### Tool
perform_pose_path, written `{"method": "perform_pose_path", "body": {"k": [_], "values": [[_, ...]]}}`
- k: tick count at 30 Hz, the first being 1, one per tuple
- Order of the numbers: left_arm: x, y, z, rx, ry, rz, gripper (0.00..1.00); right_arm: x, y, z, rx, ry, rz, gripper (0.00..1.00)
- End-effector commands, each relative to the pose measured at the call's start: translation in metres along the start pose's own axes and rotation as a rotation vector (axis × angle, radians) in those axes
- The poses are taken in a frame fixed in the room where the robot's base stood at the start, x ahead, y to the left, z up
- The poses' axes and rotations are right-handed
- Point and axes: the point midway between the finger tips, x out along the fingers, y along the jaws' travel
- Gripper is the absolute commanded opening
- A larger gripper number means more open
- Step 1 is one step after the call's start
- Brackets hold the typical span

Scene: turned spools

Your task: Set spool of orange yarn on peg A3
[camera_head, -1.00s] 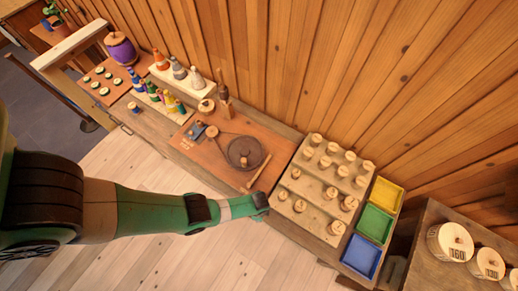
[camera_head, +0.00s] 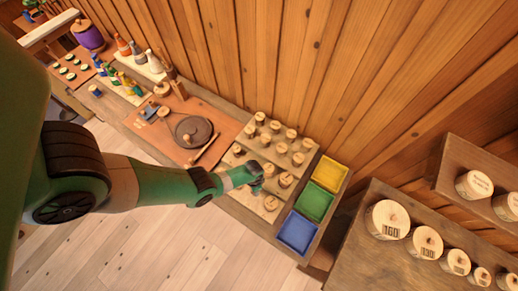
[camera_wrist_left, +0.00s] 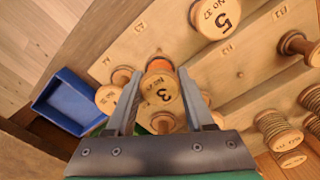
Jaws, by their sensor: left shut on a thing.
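My left gripper (camera_head: 257,178) is over the spool board in the head view. In the left wrist view its two fingers (camera_wrist_left: 160,105) are shut on a wooden spool marked 3 (camera_wrist_left: 163,92), with a strip of orange yarn (camera_wrist_left: 160,65) showing at its far end. I cannot tell whether this spool is clear of the board. The pale peg board (camera_wrist_left: 195,62) lies beneath, with small printed labels too blurred to read surely; I cannot pick out peg A3. My right gripper is not in view.
Other spools stand close by, including one marked 5 (camera_wrist_left: 218,14) and a wound one (camera_wrist_left: 275,128). Yellow (camera_head: 331,173), green (camera_head: 315,202) and blue (camera_head: 297,233) trays flank the board's right side. Part of the board near the spool marked 5 is bare.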

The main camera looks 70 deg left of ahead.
Motion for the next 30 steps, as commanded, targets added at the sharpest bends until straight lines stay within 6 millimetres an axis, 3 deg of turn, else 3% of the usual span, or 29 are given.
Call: {"method": "perform_pose_path", "body": {"k": [7, 19, 30], "values": [[0.010, 0.000, 0.000, 0.002, -0.001, 0.000, 0.00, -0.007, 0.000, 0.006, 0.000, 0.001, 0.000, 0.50], [0.052, 0.001, 0.000, 0.003, 0.000, 0.000, 0.00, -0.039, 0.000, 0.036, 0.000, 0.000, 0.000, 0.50], [0.054, 0.001, 0.000, 0.003, 0.000, 0.000, 0.00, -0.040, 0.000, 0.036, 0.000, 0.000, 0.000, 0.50]]}}
